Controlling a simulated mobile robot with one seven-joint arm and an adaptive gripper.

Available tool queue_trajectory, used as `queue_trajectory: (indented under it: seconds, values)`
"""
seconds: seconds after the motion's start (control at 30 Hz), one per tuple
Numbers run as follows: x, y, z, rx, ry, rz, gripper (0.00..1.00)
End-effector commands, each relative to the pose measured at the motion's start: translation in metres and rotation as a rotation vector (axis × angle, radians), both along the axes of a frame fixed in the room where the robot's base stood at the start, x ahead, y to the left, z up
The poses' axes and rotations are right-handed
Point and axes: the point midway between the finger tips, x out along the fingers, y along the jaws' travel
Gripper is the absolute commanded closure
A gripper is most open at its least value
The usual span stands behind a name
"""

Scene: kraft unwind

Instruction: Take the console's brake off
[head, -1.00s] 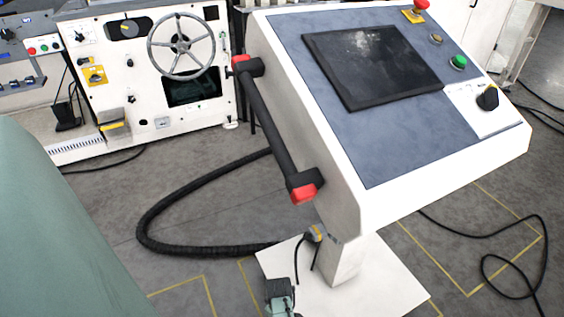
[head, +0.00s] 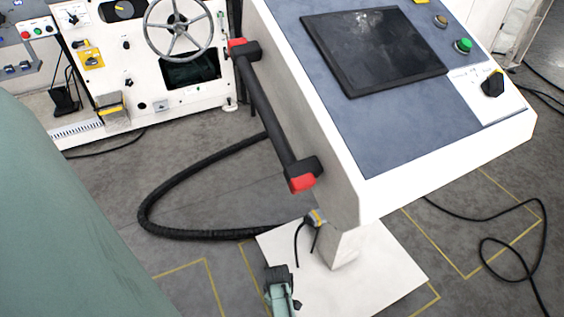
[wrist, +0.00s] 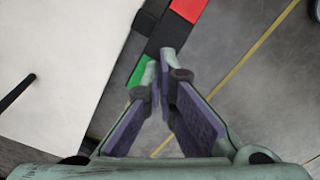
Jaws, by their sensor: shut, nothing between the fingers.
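The console (head: 345,200) is a white pedestal with a sloped blue-grey top, standing on a white base plate (head: 385,265). In the wrist view a narrow pedal-like bar lies along the edge of the white plate (wrist: 60,70). It has a red end (wrist: 187,9), a black middle (wrist: 166,35) and a green end (wrist: 139,72), which I take as the brake. My gripper (wrist: 161,84) is shut and empty, its tips over the bar's green end and partly hiding it. Contact cannot be told. In the head view my gripper (head: 279,276) is low, at the plate's left edge.
A black handle bar (head: 270,115) with red ends juts from the console's left side above my gripper. A thick black hose (head: 165,232) curves over the floor. A white machine with a handwheel (head: 178,27) stands behind. A loose cable (head: 485,240) lies at right.

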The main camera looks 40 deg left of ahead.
Motion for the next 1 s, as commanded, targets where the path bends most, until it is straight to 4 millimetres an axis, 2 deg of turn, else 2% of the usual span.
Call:
queue_trajectory:
  seconds: [0.5, 1.0]
  values:
    - [0.003, -0.001, 0.047, 0.001, -0.002, -0.006, 1.0]
    - [0.004, 0.0, 0.047, 0.002, -0.003, -0.008, 1.0]
